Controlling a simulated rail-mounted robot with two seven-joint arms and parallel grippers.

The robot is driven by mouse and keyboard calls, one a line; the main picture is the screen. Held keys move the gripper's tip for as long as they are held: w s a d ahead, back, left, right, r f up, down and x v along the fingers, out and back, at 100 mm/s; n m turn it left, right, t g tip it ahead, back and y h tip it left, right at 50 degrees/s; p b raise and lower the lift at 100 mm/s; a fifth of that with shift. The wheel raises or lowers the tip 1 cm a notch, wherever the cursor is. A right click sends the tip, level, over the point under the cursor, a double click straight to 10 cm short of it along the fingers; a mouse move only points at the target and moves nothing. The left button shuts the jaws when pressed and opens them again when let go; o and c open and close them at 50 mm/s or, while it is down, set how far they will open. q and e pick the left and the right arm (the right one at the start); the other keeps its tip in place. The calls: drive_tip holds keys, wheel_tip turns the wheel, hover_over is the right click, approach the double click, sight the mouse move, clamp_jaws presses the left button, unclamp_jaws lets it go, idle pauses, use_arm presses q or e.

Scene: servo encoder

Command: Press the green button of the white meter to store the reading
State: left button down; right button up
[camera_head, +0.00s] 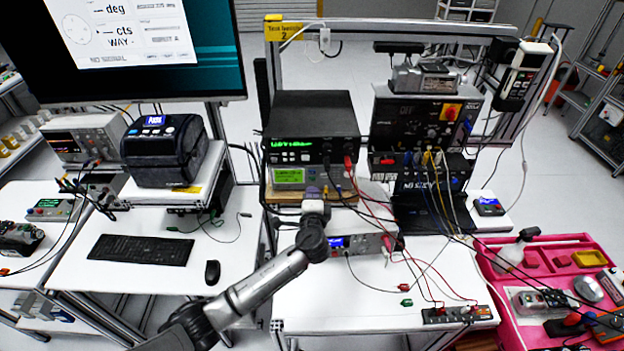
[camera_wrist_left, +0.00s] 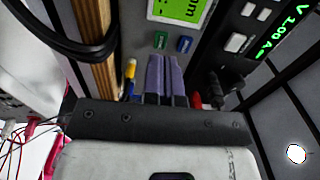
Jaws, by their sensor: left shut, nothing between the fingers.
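The meter (camera_head: 289,177) with a lit green screen sits under a black instrument in the head view, on a wooden board. In the left wrist view its screen (camera_wrist_left: 181,10) shows at the top, turned round. A small green button (camera_wrist_left: 160,40) and a blue button (camera_wrist_left: 185,44) lie beside the screen. My left gripper (camera_head: 313,191) is in front of the meter's lower right part. In the left wrist view its purple fingers (camera_wrist_left: 164,58) are shut and empty, with tips close to the green and blue buttons. I cannot tell whether they touch. My right gripper is not in view.
The black instrument (camera_head: 311,126) stands on the meter. Red and black leads (camera_head: 366,199) hang to the right of my gripper. A grey box with a blue display (camera_head: 358,245) sits below. A yellow plug (camera_wrist_left: 130,69) is beside the fingers. The front of the white table (camera_head: 340,300) is mostly clear.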

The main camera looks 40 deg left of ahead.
use_arm(q)
drive_tip(key=shift+p+v, duration=0.75)
drive_tip(key=shift+v, duration=2.1)
drive_tip(key=w+a+r+n, duration=0.1)
drive_tip(key=r, duration=0.2)
drive_tip(key=w+a+r+n+p, duration=0.1)
drive_tip(key=w+r, duration=0.1)
drive_tip(key=r, duration=0.2)
drive_tip(key=w+a+r+g+p, duration=0.1)
drive_tip(key=a+r, duration=0.1)
drive_tip(key=r, duration=0.1)
drive_tip(key=shift+w+r+n, duration=0.2)
drive_tip(key=shift+w+n, duration=0.05)
drive_tip(key=shift+n, duration=0.15)
drive_tip(key=m, duration=0.1)
drive_tip(key=d+m+t, duration=0.1)
drive_tip(key=shift+w+r+m, duration=0.3)
drive_tip(key=shift+w+r, duration=0.05)
drive_tip(key=shift+a, duration=0.1)
